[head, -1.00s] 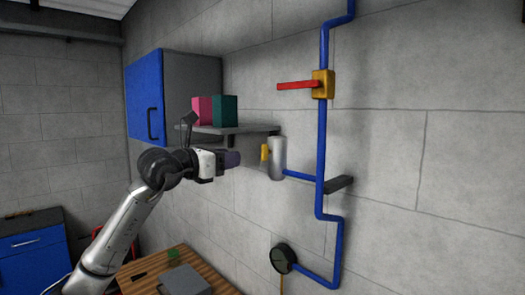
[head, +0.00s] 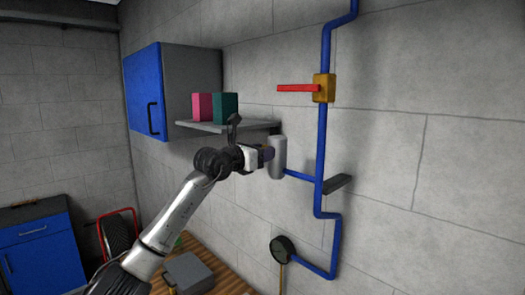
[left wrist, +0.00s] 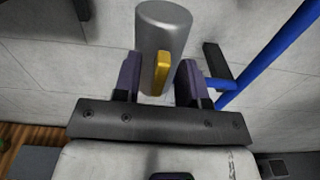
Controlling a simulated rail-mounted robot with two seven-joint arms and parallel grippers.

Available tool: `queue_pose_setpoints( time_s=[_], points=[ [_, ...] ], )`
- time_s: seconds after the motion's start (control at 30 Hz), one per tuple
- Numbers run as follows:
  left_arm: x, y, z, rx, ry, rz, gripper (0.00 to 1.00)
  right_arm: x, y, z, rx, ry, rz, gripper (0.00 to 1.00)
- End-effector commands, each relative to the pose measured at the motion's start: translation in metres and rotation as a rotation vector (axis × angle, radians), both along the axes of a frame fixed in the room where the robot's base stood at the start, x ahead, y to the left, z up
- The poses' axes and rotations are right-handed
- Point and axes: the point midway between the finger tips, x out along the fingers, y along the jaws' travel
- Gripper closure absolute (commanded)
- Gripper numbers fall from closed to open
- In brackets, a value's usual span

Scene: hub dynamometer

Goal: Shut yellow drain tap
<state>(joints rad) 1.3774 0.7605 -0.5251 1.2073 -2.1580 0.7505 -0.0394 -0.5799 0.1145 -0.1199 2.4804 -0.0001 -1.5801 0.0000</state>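The yellow drain tap (left wrist: 161,72) is a small upright lever on the front of a grey cylinder (left wrist: 165,28). In the left wrist view it stands between the two fingers of my left gripper (left wrist: 158,80), with a gap visible on both sides, so the gripper is open around it. In the head view the left gripper (head: 268,154) is right at the grey cylinder (head: 279,158), and it hides the yellow tap. My right gripper is in neither view.
A shelf (head: 215,127) with pink and green boxes is just above the left arm. A dark bracket (head: 338,184) juts out at the right.

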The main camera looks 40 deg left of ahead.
Motion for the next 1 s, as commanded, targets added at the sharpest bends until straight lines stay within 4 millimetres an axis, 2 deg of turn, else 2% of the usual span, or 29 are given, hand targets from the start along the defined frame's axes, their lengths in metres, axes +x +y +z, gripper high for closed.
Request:
queue_pose_setpoints(
  time_s=[0.2, 0.6, 1.0],
  points=[
    [0.0001, -0.0002, -0.0001, 0.0, 0.0, 0.0, 0.62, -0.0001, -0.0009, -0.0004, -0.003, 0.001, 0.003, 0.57],
    [-0.0001, -0.0002, 0.0001, 0.0, 0.0, 0.0, 1.0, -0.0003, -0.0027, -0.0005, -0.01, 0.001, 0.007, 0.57],
    [-0.0003, -0.0004, 0.0006, 0.043, -0.006, -0.001, 1.0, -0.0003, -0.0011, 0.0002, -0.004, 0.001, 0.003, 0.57]
  ],
)
